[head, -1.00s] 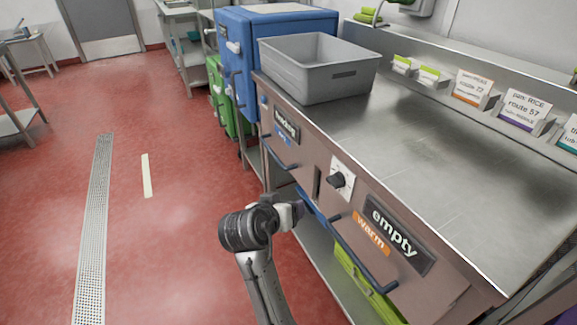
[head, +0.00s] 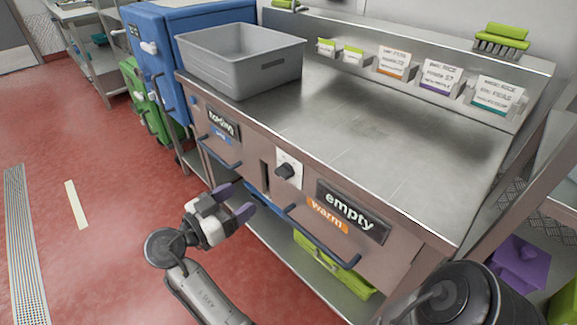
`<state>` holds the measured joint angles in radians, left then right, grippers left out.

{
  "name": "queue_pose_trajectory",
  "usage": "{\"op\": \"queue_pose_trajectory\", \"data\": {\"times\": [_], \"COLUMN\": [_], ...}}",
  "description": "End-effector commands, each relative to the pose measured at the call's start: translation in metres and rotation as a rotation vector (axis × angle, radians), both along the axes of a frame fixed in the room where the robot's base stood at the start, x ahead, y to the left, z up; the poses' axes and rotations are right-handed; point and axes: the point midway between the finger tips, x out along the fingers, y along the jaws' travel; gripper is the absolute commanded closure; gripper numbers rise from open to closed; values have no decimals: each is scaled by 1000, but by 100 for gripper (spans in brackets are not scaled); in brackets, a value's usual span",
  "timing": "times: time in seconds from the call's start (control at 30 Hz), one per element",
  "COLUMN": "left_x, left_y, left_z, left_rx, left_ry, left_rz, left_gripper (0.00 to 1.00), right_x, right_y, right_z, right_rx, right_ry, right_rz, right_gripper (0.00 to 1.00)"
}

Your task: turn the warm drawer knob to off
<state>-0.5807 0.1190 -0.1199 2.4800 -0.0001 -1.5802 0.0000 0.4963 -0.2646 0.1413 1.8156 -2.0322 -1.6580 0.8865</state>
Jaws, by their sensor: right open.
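The warm drawer (head: 375,262) is at the front right of the steel counter. It carries an "empty" sign (head: 350,211) and an orange "warm" label (head: 328,215), and it looks shut. Its knob (head: 285,171) is black, on a white plate (head: 291,160) left of the sign. The knob's setting is too small to read. My right gripper (head: 240,200) is open and empty, with dark purple fingers apart. In the picture it is below and left of the knob, in front of the counter and not touching the knob. My left gripper is not in view.
The warm drawer's dark bar handle (head: 322,238) sticks out below the knob. A second drawer with a blue label (head: 222,138) is to the left. A grey bin (head: 240,62) stands on the counter (head: 370,130). Open red floor (head: 110,230) lies to the left.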

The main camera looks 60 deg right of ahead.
Motion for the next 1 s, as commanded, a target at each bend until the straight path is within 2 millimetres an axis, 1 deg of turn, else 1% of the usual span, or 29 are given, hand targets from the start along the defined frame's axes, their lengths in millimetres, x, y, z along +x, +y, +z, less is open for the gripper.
{"op": "queue_pose_trajectory", "data": {"times": [0.1,0.8,0.97,1.0], "left_x": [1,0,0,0], "left_y": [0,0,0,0], "left_z": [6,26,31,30], "left_rx": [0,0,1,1], "left_ry": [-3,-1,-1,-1], "left_rz": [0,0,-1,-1], "left_gripper": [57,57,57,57], "right_x": [-6,-35,-41,-41], "right_y": [-14,-89,-106,-107], "right_z": [1,1,1,0], "right_rx": [-1,0,-1,0], "right_ry": [3,2,4,3], "right_rz": [-3,-2,-1,0], "right_gripper": [31,31,31,31]}}
